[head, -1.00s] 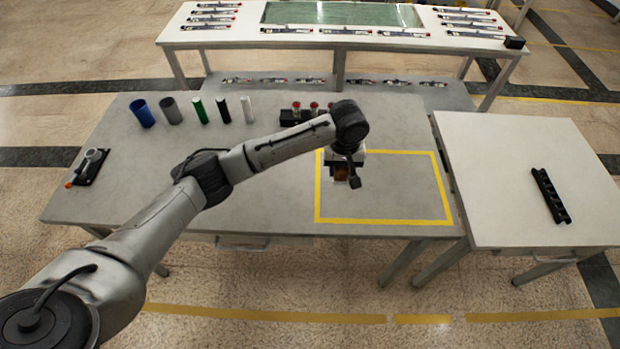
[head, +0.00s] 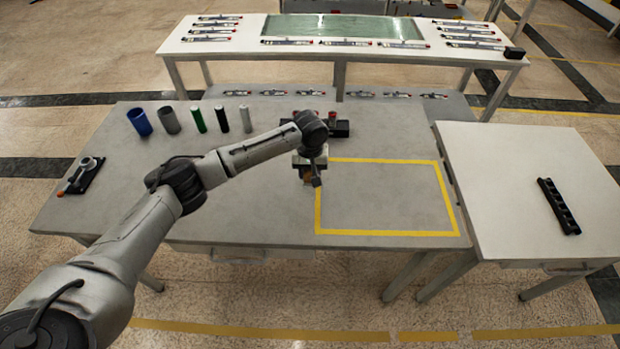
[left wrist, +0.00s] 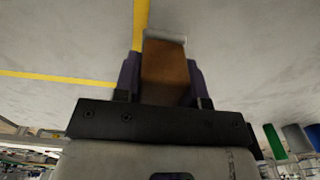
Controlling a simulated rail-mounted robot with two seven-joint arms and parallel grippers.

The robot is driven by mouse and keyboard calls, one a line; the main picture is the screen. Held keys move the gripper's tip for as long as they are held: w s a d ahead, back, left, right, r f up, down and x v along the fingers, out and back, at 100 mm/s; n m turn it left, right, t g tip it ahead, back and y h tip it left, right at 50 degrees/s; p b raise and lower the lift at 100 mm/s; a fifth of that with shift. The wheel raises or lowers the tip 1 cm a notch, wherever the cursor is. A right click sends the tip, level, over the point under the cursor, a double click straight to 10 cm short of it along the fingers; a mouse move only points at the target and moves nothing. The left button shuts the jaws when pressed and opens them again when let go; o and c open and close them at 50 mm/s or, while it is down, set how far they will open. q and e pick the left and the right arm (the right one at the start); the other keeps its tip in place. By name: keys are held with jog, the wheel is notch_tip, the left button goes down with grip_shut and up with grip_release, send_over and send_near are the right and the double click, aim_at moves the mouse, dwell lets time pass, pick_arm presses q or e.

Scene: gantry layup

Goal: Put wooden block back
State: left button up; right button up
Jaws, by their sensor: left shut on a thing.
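My left gripper (head: 309,182) hangs over the main grey table, at the left edge of the yellow taped rectangle (head: 318,213). It is shut on the wooden block. The brown block shows in the left wrist view (left wrist: 165,72) between the two dark fingers (left wrist: 165,82), with a light grey piece at its far end. In the head view the block is mostly hidden by the gripper and wrist. Whether it touches the table I cannot tell. My right gripper is not in view.
Blue (head: 140,122), grey (head: 169,120), green (head: 198,119), black (head: 222,119) and white (head: 246,118) cylinders stand at the back left. A black holder (head: 342,129) with red-topped parts is behind the wrist. A clamp-like tool (head: 82,175) lies far left. The taped area is clear.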

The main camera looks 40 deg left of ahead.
pick_arm(q)
notch_tip(320, 180, down, 3)
jog(key=shift+f+b, duration=0.1)
jog(key=shift+b, duration=0.3)
jog(key=o, duration=0.9)
jog(key=shift+r, duration=0.25)
notch_tip(320, 180, up, 10)
jog(key=p, duration=0.3)
jog(key=shift+r, duration=0.85)
